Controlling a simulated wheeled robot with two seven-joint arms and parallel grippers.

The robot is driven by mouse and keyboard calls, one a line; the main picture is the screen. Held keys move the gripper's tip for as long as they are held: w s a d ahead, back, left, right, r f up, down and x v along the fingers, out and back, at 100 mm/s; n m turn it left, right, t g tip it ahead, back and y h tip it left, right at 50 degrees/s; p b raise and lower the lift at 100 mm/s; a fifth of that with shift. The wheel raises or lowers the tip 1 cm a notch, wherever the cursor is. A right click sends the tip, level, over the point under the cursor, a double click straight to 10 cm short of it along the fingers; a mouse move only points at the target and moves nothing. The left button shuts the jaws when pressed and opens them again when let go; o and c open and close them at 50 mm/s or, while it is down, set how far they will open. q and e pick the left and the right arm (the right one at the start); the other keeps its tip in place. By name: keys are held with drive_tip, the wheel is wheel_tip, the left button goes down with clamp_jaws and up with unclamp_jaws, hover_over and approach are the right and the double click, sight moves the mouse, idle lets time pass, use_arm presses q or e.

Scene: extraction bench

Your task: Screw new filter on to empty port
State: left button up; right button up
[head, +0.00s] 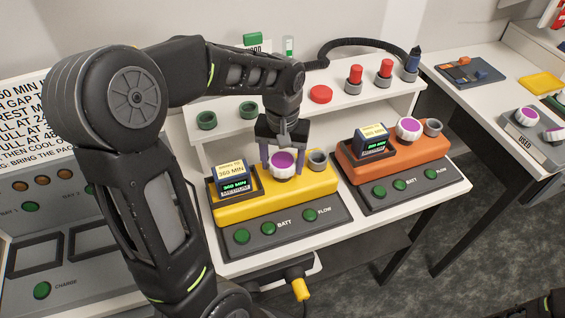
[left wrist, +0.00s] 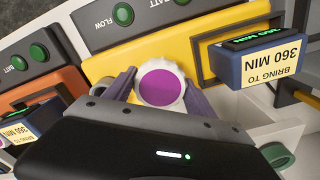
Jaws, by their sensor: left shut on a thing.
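My left gripper (head: 282,160) reaches down over the yellow unit (head: 240,211). It is shut on a white filter with a purple top (head: 284,163), one finger on each side. In the left wrist view the filter (left wrist: 160,84) sits between the purple-grey fingers (left wrist: 160,92), against the yellow top. Whether it is fully seated cannot be told. A grey open port ring (head: 318,159) is just right of it. The orange unit (head: 408,156) carries a similar white and purple filter (head: 408,128) beside a grey ring (head: 433,127).
A dark blue "360 MIN" block (head: 232,179) stands left of the filter, close to the gripper. Behind, a white shelf (head: 335,108) holds green rings, a red disc and red-topped pieces. A grey "USED" tray (head: 520,140) with white and purple filters is on the right table.

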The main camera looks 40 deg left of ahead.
use_arm(q)
drive_tip(key=c, duration=0.8)
drive_tip(key=m, duration=0.5)
drive_tip(key=shift+p, duration=0.35)
drive_tip(key=shift+c, duration=0.2)
drive_tip(key=shift+o, duration=0.2)
drive_tip(key=m+p, duration=0.1)
drive_tip(key=m, duration=0.6)
drive_tip(key=shift+m, duration=0.3)
drive_tip(key=o, duration=1.6)
drive_tip(key=shift+o, duration=0.2)
drive_tip(key=shift+r+b, duration=0.7)
drive_tip(key=shift+r, duration=3.15)
